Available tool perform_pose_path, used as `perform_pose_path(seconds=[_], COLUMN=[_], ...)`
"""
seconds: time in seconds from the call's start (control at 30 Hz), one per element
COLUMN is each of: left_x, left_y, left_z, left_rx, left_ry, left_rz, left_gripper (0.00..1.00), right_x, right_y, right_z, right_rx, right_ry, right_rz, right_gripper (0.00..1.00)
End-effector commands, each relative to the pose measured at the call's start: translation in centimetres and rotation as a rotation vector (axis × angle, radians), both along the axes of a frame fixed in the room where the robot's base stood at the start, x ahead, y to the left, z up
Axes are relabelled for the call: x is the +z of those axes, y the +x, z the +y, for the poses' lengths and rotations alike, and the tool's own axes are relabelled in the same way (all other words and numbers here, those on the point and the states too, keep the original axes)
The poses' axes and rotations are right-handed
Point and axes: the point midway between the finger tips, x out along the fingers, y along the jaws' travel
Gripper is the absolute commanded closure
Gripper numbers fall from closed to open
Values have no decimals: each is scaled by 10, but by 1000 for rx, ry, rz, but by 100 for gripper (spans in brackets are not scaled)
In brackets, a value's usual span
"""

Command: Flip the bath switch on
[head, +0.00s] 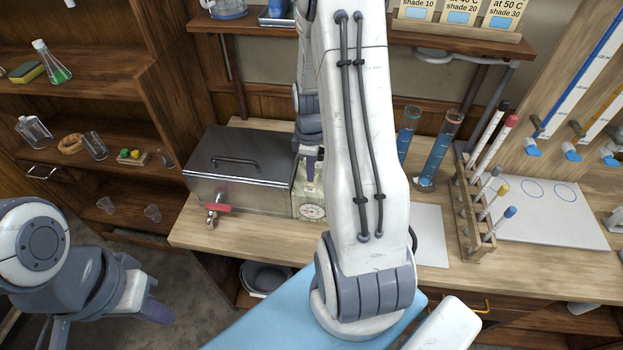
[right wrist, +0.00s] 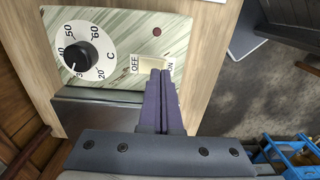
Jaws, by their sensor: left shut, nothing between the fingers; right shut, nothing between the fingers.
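The steel water bath (head: 235,165) stands on the bench with its lid on and a red-handled tap at its front. Its control panel (right wrist: 120,20) fills the upper left of the right wrist view. The cream bath switch (right wrist: 152,62) sits between the OFF and ON labels; which way it is tipped I cannot tell. My right gripper (right wrist: 158,78) is shut and empty, its purple fingertips at the switch's lower edge; contact is unclear. In the head view my right gripper (head: 309,172) is by the panel, partly behind my arm. My left gripper (head: 158,313) is shut and empty, low at left.
A black dial (right wrist: 77,58) and a dark red lamp (right wrist: 157,31) are on the panel. Blue-filled cylinders (head: 432,155) and a wooden rack (head: 470,215) stand right of my arm. Shelves with glassware (head: 95,145) are at left.

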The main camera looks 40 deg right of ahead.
Motion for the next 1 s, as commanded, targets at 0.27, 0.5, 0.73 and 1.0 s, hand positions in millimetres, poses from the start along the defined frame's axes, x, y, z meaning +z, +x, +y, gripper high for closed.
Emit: perform_pose_path(seconds=[0.27, 0.5, 0.73, 1.0], left_x=[-3, -6, -9, -12], left_y=[0, 0, 0, 0], left_z=[0, 0, 0, 0], left_rx=[0, 0, 0, 0], left_ry=[0, 0, 0, 0], left_rz=[0, 0, 0, 0], left_gripper=[100, 100, 100, 100], right_x=[-4, -8, -11, -15], right_y=[0, 0, 0, 0], right_z=[0, 0, 0, 0], right_rx=[0, 0, 0, 0], right_ry=[0, 0, 0, 0], right_rz=[0, 0, 0, 0], right_gripper=[100, 100, 100, 100])
